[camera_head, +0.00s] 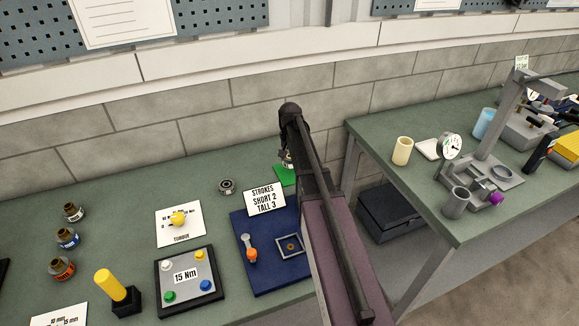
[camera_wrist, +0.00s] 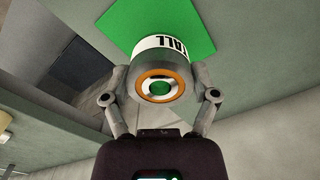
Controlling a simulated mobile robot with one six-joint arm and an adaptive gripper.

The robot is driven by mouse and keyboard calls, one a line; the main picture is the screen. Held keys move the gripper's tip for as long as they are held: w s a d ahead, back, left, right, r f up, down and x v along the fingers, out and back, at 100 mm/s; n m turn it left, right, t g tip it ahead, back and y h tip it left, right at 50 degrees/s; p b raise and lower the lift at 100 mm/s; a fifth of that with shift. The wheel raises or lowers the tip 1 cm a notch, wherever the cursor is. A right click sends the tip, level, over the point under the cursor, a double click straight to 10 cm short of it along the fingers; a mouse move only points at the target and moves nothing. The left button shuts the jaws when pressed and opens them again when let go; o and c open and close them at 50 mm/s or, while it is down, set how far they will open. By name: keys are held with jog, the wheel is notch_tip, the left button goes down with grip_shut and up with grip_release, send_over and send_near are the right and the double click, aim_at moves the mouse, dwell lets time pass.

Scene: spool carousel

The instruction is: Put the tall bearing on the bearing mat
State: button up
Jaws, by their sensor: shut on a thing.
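My gripper (camera_wrist: 160,78) is shut on the tall bearing (camera_wrist: 160,66), a grey cylinder with an orange ring at its near end and a white band reading TALL. The fingers hold it from both sides. Green shows through its bore. The green bearing mat (camera_wrist: 128,22) lies behind the bearing in the wrist view; I cannot tell whether the two touch. In the head view the mat (camera_head: 284,177) is partly covered by my arm, and only a small part of the bearing (camera_head: 287,162) shows above it.
A shorter bearing (camera_head: 227,186) stands left of the mat. A strokes sign (camera_head: 264,200) and a blue tray (camera_head: 252,280) are nearer. Several bottles, a torque card (camera_head: 178,238) and a 15 Nm button board (camera_head: 187,272) stand further left. A gap separates the right-hand bench (camera_head: 433,203).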

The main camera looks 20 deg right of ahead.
aim_at(290, 165)
jog(key=shift+f+b, duration=1.8)
jog(key=shift+f, duration=0.05)
jog(key=shift+f, duration=0.15)
jog(key=o, duration=1.2)
jog(key=shift+r, duration=0.25)
notch_tip(290, 165, up, 12)
jog(key=p, duration=1.2)
